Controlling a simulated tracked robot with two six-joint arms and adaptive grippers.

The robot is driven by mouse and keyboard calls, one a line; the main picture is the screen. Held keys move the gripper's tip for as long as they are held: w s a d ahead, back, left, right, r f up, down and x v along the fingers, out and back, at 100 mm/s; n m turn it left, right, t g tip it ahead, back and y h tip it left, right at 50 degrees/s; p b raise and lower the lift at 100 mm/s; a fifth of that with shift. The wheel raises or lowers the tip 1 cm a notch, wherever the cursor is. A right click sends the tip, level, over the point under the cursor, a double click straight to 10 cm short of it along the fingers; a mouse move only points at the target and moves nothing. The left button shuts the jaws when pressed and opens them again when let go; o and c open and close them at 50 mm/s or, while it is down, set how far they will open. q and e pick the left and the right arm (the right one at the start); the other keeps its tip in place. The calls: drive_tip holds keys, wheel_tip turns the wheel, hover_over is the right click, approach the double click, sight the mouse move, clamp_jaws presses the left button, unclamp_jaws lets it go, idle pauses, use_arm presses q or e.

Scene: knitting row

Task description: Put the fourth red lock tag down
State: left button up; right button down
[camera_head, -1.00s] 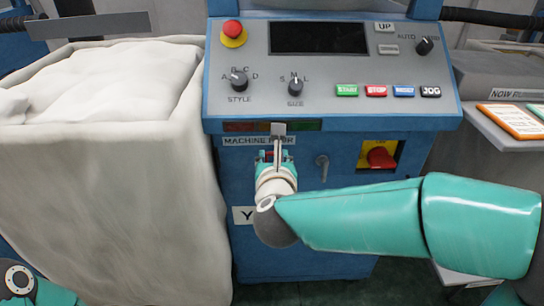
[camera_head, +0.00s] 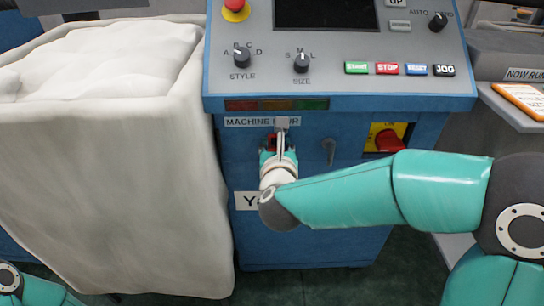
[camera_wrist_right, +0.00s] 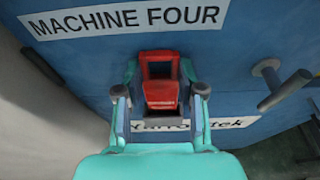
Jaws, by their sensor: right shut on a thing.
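My right gripper (camera_head: 280,148) is in front of the blue machine's front panel (camera_head: 315,215), just below the "MACHINE FOUR" label (camera_wrist_right: 125,30). It is shut on a red lock tag (camera_wrist_right: 161,85), which shows between the two fingers in the right wrist view. The tag has an open frame at its far end and a solid body nearer me. In the head view only a small red part of the tag (camera_head: 271,142) shows beside the gripper. I cannot tell whether the tag touches the panel. My left gripper is out of view.
A grey-white fabric bin (camera_head: 115,185) stands close on the left. A grey handle (camera_head: 329,150) sticks out right of the gripper, with a red switch on a yellow plate (camera_head: 388,138) farther right. The control console (camera_head: 340,82) overhangs above. An orange-framed card (camera_head: 522,98) lies on the right-hand table.

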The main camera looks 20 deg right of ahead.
drive_tip(key=c, duration=0.7)
unclamp_jaws()
drive_tip(key=f, duration=0.2)
drive_tip(key=shift+s+f+g, duration=0.2)
drive_tip(key=shift+f+g, duration=0.1)
drive_tip(key=shift+w+a+r, duration=0.1)
drive_tip(key=shift+r, duration=0.1)
